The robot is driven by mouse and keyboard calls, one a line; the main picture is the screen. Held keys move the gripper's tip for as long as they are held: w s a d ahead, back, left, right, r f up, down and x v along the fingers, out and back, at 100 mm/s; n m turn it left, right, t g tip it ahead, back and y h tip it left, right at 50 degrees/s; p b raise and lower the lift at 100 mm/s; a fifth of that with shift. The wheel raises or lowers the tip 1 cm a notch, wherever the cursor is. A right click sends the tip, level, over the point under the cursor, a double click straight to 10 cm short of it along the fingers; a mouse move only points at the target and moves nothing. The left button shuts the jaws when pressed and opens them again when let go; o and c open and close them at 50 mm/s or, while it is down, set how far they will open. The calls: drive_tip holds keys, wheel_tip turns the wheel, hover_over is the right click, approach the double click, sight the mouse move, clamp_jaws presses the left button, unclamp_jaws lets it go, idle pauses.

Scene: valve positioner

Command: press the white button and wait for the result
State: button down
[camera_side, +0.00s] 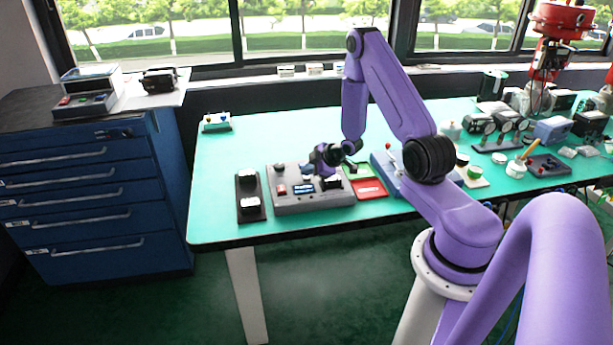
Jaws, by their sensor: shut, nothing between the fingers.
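A grey box (312,203) with a small lit blue screen (303,189) and a red button (282,190) sits on the teal table near its front edge. Small pale and dark parts (280,168) show along its back. My gripper (333,183) is shut and empty, low over the right part of this box. I cannot tell whether its tips touch the box. No white button can be made out clearly on the box; my gripper and wrist cover part of its top. The screen's text is too small to read.
A dark plate (242,212) with two pale-topped parts stands just left of the box. A green and red tray (369,188) and a blue box (381,161) lie to the right. Gauges and other parts crowd the right side. The table's back left is mostly clear.

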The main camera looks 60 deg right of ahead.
sight(309, 178)
drive_tip(key=shift+r, duration=0.8)
drive_tip(key=shift+r, duration=2.5)
drive_tip(key=shift+a, duration=0.1)
